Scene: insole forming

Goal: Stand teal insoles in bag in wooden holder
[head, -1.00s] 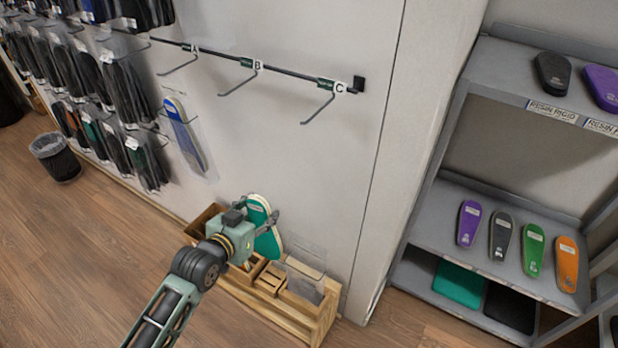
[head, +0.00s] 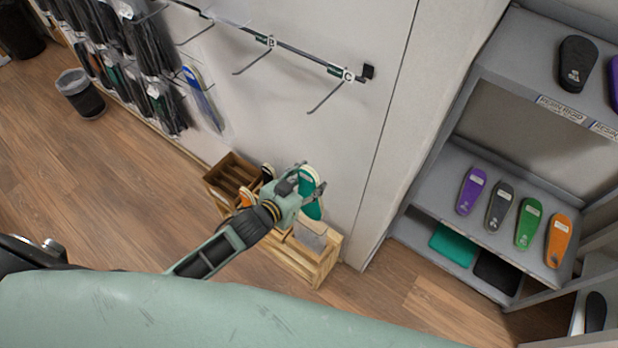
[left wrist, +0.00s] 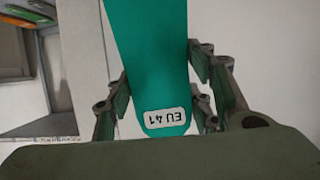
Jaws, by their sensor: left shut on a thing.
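My left gripper (head: 311,182) is shut on the teal insole (head: 312,209), which is held upright near the wall, heel down, above the right part of the wooden holder (head: 322,268). In the left wrist view, the teal insole (left wrist: 148,60) lies between the fingers of the left gripper (left wrist: 163,88), with an "EU 41" label at its heel. I cannot tell if a second insole is behind it. A clear bag (head: 311,236) stands in the holder's right end, just below the insole. My right gripper is not in view.
Orange (head: 247,197) and black (head: 267,172) insoles stand in the holder's left part. Hooks B and C (head: 326,98) are empty on the wall above. A grey shelf (head: 425,200) with coloured insoles stands at right. A waste bin (head: 82,95) is at left.

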